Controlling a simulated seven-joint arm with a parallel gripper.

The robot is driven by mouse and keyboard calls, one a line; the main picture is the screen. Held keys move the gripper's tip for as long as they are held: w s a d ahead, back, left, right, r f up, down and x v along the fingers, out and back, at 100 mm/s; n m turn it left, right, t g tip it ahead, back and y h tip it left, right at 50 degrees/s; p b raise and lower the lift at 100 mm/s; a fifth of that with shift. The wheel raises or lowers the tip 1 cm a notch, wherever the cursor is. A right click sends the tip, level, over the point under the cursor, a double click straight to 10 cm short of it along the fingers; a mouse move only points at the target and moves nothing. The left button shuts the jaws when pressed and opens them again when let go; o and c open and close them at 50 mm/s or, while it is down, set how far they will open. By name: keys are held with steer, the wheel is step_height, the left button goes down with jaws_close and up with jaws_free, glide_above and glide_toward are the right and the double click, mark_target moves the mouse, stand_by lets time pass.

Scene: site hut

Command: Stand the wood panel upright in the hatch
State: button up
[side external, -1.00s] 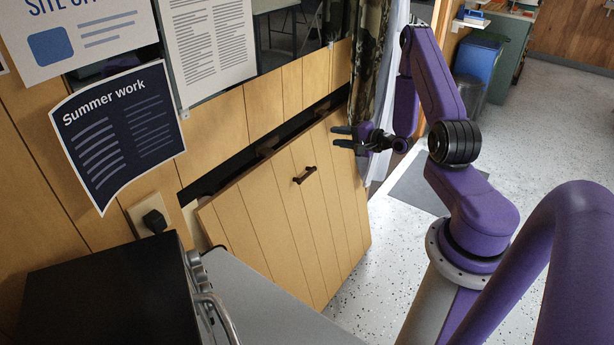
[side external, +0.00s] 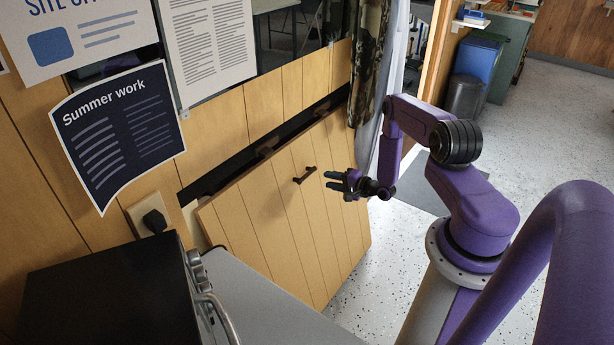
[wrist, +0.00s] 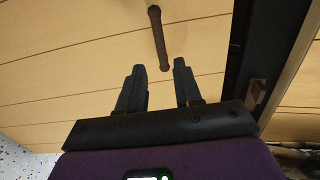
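The wood panel (side external: 290,215) leans at the hatch, its top edge tilted out from the wall, and a dark gap of the hatch opening (side external: 225,172) shows above it. A small dark handle (side external: 305,174) is fixed near the panel's upper middle. My gripper (side external: 329,180) is in front of the panel, to the right of the handle and slightly lower in the side view. In the wrist view my gripper (wrist: 158,68) is open and empty, with the handle (wrist: 158,38) just beyond the fingertips, roughly in line with the gap between them. I see no contact with the handle.
A black box-like appliance (side external: 110,290) and a grey worktop (side external: 265,300) stand at the front left. A camouflage curtain (side external: 368,60) hangs to the right of the hatch. A plug (side external: 154,221) sticks out of the wall. Speckled floor (side external: 385,260) is clear right of the panel.

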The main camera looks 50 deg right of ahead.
mark_target(307, 174)
steer(key=shift+x, duration=5.6)
steer(key=shift+c, duration=0.3)
jaws_close()
steer(key=shift+a, duration=0.1)
steer(key=shift+w+r, duration=0.15)
steer(key=shift+r, duration=0.1)
